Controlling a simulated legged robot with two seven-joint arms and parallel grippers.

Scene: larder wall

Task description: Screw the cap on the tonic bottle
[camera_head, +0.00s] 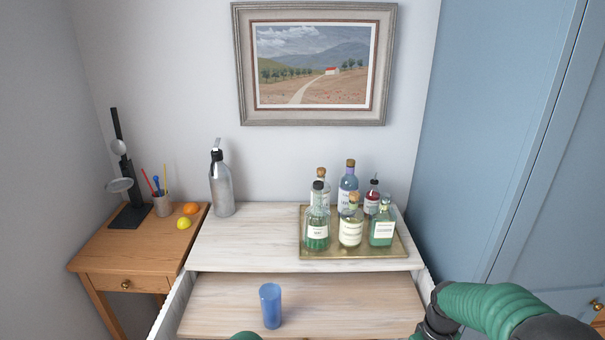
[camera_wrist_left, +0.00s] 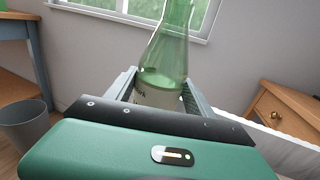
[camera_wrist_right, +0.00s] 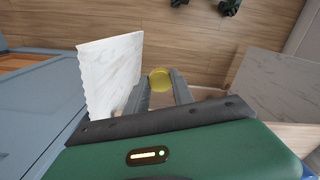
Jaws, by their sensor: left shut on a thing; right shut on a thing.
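In the left wrist view, a clear green-tinted glass bottle (camera_wrist_left: 168,62) with a pale label stands between the fingers of my left gripper (camera_wrist_left: 158,84), which is shut on it. The top of the bottle is cut off by the picture edge, so its mouth is hidden. In the right wrist view, a round yellow cap (camera_wrist_right: 160,80) sits between the fingertips of my right gripper (camera_wrist_right: 159,86), which is shut on it. In the head view neither held thing shows; my right forearm enters at the lower right. No view shows cap and bottle together.
A brass tray (camera_head: 397,252) with several bottles stands on the right of the white wood top (camera_head: 245,245). A blue tumbler (camera_head: 271,306) stands on the lower board. A soda siphon (camera_head: 221,188) stands at back left. The middle top is clear.

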